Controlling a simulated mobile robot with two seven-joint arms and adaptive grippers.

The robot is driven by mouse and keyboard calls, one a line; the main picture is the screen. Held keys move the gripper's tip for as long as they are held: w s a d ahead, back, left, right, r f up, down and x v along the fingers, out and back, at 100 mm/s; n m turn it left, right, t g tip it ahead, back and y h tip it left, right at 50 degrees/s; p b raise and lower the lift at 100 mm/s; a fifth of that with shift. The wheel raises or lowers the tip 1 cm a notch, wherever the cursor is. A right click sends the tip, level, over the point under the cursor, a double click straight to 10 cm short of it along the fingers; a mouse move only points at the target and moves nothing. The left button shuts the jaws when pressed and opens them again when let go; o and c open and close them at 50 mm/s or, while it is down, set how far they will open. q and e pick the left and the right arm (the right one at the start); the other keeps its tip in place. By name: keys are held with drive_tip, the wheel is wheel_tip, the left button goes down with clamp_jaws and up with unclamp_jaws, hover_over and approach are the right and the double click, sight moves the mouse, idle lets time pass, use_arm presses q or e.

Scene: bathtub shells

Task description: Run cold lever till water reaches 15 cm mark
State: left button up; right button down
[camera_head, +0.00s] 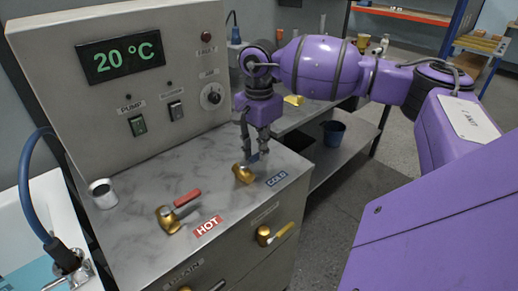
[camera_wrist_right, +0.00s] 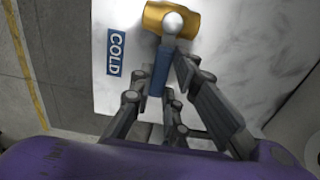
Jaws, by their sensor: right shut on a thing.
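The cold valve is a brass body (camera_head: 243,175) with a blue lever, beside the blue COLD label (camera_head: 277,179) on the steel console top. In the wrist view the brass body (camera_wrist_right: 185,18) and blue lever (camera_wrist_right: 159,72) show close up. My right gripper (camera_head: 257,153) points down at the lever and is shut on it, one finger on each side. The white tub (camera_head: 62,205) shows partly at the lower left, with some blue water (camera_head: 25,274) inside. The 15 cm mark is not visible. My left gripper is out of view.
The hot valve's red lever (camera_head: 187,198) stands left of the cold one. The panel display (camera_head: 121,57) reads 20 °C.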

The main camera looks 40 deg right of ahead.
drive_tip(key=shift+r, duration=0.1)
drive_tip(key=c, duration=1.7)
unclamp_jaws()
wheel_tip(320, 180, up, 12)
drive_tip(key=shift+f, duration=0.1)
